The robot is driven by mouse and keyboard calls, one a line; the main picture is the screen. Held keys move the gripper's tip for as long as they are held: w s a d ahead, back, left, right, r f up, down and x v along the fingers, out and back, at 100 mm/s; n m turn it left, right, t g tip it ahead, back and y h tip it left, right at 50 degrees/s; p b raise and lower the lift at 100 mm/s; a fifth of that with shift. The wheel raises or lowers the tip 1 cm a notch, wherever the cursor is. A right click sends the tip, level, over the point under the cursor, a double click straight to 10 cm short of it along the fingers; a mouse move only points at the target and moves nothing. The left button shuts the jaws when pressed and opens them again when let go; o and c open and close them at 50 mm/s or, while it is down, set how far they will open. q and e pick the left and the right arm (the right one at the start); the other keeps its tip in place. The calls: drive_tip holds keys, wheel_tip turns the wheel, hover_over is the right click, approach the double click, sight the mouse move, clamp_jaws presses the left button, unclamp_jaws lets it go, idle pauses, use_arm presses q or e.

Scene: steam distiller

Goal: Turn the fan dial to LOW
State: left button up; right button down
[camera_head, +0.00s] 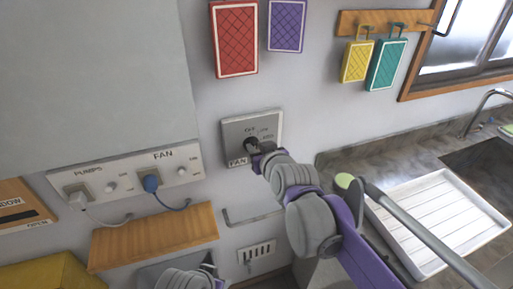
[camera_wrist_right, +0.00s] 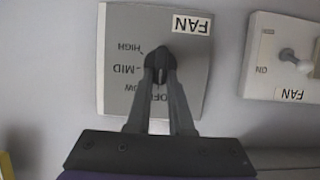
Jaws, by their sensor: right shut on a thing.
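The fan dial is a dark knob (camera_wrist_right: 159,54) on a grey plate (camera_head: 235,131) labelled FAN, fixed to the wall. The plate carries OFF, LOW, MID and HIGH marks; it shows upside down in the right wrist view (camera_wrist_right: 117,80). My right gripper (camera_wrist_right: 160,72) is shut on the knob, one finger on each side. In the head view my right gripper (camera_head: 256,153) reaches the plate from the lower right and hides part of the knob. I cannot tell which mark the knob points at. Part of my left arm shows at the bottom edge; its jaws are unclear.
A switch panel (camera_head: 125,187) labelled PUMPS and FAN, with plugs and cords, is left of the dial. A wooden shelf (camera_head: 155,237) is below it. Pot holders (camera_head: 234,38) hang above. A white drying rack (camera_head: 440,215) stands on the counter at right, beside the sink.

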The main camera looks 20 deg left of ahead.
idle(0.3)
drive_tip(key=shift+w+d+m+y, duration=0.1)
drive_tip(key=shift+d+m+y, duration=0.05)
drive_tip(key=shift+m+y, duration=0.3)
use_arm(q)
drive_tip(key=shift+w+r+p, duration=0.2)
drive_tip(key=shift+r+p, duration=0.3)
drive_tip(key=shift+r, duration=0.15)
drive_tip(key=shift+w+r+p, duration=0.2)
drive_tip(key=shift+r+p, duration=0.3)
drive_tip(key=shift+r, duration=0.2)
drive_tip(key=shift+w+r+p, duration=0.2)
drive_tip(key=shift+r+p, duration=0.3)
drive_tip(key=shift+r, duration=0.15)
use_arm(e)
drive_tip(key=shift+w+d+f+m+g+y, duration=0.15)
drive_tip(key=shift+m+g+y, duration=0.2)
drive_tip(key=shift+m, duration=0.35)
drive_tip(key=shift+w+d+m+g+y, duration=0.15)
drive_tip(key=shift+m+y, duration=0.35)
drive_tip(key=shift+m, duration=0.25)
drive_tip(key=shift+d+f+m+g+y, duration=0.1)
drive_tip(key=shift+d+m+g+y, duration=0.1)
drive_tip(key=shift+m+y, duration=0.35)
drive_tip(key=shift+m, duration=0.25)
drive_tip(key=c, duration=0.8)
unclamp_jaws()
drive_tip(key=shift+a, duration=0.1)
